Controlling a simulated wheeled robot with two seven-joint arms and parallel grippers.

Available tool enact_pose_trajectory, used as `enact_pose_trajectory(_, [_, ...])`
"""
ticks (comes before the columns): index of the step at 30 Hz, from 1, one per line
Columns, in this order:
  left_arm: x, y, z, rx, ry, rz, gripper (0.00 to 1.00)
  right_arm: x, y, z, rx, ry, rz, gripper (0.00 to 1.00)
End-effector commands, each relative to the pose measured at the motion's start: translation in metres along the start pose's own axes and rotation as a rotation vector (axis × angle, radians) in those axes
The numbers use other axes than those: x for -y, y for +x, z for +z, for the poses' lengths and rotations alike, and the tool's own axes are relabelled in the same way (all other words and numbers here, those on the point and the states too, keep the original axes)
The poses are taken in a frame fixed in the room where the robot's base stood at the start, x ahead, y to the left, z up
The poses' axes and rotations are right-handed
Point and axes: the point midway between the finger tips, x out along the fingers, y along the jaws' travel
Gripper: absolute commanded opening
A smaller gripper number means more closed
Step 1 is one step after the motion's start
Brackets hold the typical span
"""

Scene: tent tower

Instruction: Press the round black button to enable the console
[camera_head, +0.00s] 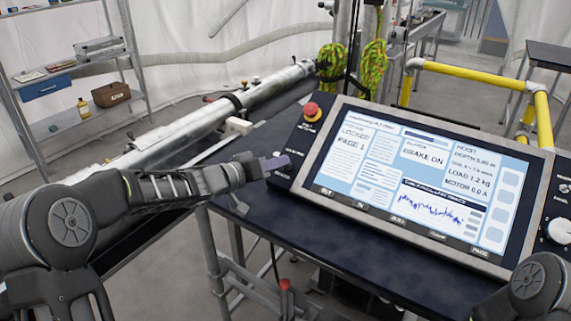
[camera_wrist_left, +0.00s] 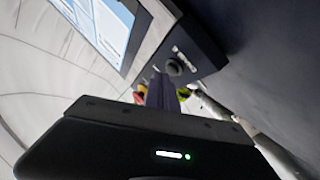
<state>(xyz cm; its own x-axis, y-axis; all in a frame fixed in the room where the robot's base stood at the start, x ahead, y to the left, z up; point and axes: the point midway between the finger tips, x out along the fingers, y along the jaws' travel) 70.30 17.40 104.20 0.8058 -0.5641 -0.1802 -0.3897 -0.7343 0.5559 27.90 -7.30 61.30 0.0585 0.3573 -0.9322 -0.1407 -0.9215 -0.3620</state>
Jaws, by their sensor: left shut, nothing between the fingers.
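The console (camera_head: 545,170) stands on a dark table, its screen tilted up. The screen (camera_head: 415,180) reads "LOCKED PAGE 1" and "BRAKE ON". The round black button (camera_wrist_left: 174,67) shows in the left wrist view on the console's dark side panel, beside a small white label. In the head view my gripper covers the button's area. My left gripper (camera_head: 276,163) is shut and empty, its purplish fingertips at the panel's lower left. In the left wrist view the fingertips (camera_wrist_left: 162,92) lie just below the button; I cannot tell whether they touch it. My right gripper is out of view.
A red mushroom button (camera_head: 312,111) sits higher on the same panel. A white knob (camera_head: 559,231) is at the console's right. The dark table (camera_head: 330,240) is bare in front.

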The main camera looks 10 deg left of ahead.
Motion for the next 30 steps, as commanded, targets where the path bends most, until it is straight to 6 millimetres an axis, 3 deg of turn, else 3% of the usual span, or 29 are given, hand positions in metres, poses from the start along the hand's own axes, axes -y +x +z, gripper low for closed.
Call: enact_pose_trajectory(30, [0.0039,0.0051,0.0036,0.0,0.0,0.0,0.0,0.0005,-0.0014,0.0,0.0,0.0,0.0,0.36])
